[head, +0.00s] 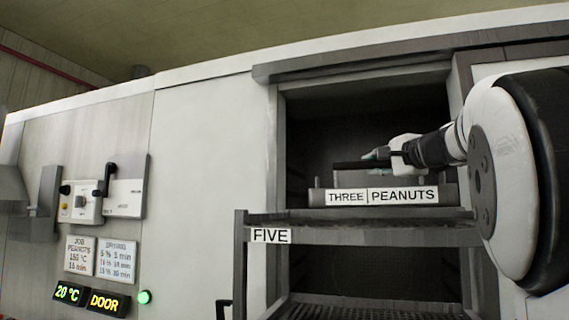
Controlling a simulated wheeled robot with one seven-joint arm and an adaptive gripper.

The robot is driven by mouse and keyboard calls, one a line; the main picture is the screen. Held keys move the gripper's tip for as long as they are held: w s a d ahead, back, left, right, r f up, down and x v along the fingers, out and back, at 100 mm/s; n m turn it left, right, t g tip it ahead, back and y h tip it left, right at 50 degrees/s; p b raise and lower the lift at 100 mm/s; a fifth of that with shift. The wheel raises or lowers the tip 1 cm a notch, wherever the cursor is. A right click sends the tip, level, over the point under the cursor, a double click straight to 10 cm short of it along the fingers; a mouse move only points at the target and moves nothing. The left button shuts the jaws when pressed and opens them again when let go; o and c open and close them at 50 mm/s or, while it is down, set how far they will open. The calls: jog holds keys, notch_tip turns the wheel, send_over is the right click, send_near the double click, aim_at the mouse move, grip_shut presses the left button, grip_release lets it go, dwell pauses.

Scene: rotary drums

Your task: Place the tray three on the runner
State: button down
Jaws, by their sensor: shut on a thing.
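Tray three (320,197) is a dark grey tray with a white front label reading THREE PEANUTS. It appears level, in front of the dark opening (320,125) of the large pale cabinet. My gripper (378,157) reaches in from the right and is shut on the tray at a dark bar above its front. The fingertips are small and partly dark, so the exact grip is hard to see. Just below the tray is the top of a grey rack (350,237) labelled FIVE. I cannot tell whether the tray touches it. The runners inside the opening are hidden or too dark to make out.
The opening has grey side posts (279,150) and a dark lintel. A lower mesh shelf (370,308) shows in the rack. On the left are a switch panel (88,203), notices, displays reading 20 °C and DOOR, and a green lamp (145,297).

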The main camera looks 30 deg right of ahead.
jog(key=shift+s+f, duration=0.1)
jog(key=shift+f, duration=1.3)
jog(key=shift+f, duration=0.2)
jog(key=c, duration=1.5)
grip_release()
jog(key=shift+f, duration=0.1)
jog(key=shift+o, duration=0.2)
jog(key=shift+s, duration=0.3)
jog(key=b+v, duration=0.1)
jog(key=v, duration=1)
jog(key=shift+s+a+b, duration=0.15)
jog(key=shift+a+b, duration=0.05)
jog(key=shift+b, duration=0.1)
